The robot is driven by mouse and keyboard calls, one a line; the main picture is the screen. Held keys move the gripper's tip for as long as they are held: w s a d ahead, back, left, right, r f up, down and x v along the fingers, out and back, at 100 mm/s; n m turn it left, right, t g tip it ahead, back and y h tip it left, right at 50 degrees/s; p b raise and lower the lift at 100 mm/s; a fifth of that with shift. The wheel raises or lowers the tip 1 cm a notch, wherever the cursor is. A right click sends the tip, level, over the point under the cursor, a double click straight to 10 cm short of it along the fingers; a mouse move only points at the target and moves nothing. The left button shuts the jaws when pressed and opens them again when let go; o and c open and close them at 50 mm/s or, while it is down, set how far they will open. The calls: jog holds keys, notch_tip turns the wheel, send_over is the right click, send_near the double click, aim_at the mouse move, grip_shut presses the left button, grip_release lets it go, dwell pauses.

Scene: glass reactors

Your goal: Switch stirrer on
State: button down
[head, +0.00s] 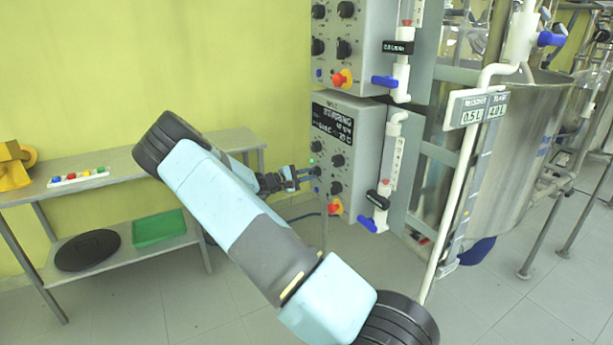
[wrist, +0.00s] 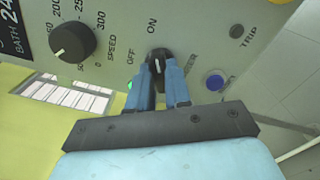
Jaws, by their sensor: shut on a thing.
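The knob's white pointer line runs roughly up the picture, toward the ON side. My gripper (wrist: 160,82) is shut on this knob, one blue finger on each side. In the head view my gripper (head: 308,176) reaches the panel's left edge, and the held knob is too small to make out. A green light (wrist: 130,86) shows beside the left finger.
A red emergency button (head: 335,207) sits low on the box. A similar box (head: 360,40) is above. A shelf (head: 110,178) stands left.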

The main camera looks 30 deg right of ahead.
jog(key=shift+s+d, duration=0.15)
jog(key=shift+d, duration=0.05)
jog(key=c, duration=1.1)
grip_release()
jog(key=shift+o, duration=0.2)
jog(key=shift+a, duration=0.1)
jog(key=shift+a, duration=0.1)
jog(key=a, duration=1.3)
jog(key=shift+a+f, duration=0.15)
jog(key=shift+a, duration=0.1)
jog(key=shift+s, duration=0.15)
